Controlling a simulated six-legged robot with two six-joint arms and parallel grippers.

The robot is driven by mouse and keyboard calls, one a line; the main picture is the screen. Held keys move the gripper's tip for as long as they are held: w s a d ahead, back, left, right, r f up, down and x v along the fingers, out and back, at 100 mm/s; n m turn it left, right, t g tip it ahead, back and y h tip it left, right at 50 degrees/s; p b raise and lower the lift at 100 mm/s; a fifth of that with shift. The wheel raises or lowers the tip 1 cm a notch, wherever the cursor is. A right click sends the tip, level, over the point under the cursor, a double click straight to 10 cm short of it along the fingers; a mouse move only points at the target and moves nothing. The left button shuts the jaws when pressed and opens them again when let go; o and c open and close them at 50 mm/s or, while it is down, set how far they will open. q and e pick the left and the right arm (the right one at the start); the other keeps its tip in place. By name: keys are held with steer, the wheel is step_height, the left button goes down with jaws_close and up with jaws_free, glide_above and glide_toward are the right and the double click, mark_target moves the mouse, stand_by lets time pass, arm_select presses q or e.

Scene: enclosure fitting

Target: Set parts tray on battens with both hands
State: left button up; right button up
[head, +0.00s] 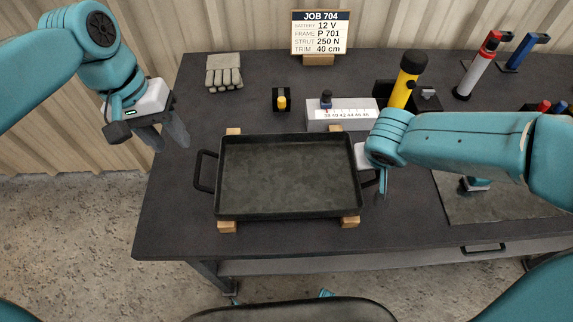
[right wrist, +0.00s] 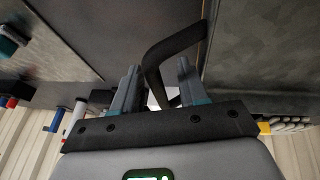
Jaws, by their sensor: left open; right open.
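The black parts tray (head: 288,178) is empty and rests across two wooden battens, whose ends show at its front and back edges: the left batten (head: 227,226) and the right batten (head: 350,221). Its left handle (head: 202,171) is free. My left gripper (head: 168,138) is open and empty, up and to the left of that handle. My right gripper (head: 376,182) is at the tray's right end, partly hidden by its own arm. In the right wrist view its open fingers (right wrist: 158,88) stand on either side of the black right handle (right wrist: 176,45).
Behind the tray are a grey block with a scale (head: 345,113), a yellow-black cylinder (head: 405,80) and a small yellow-topped part (head: 282,100). Gloves (head: 224,72) lie at the back left. A job sign (head: 319,33) stands at the back. The bench left of the tray is clear.

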steer(key=v, duration=1.1)
steer(key=shift+r, duration=0.2)
steer(key=shift+s, duration=0.15)
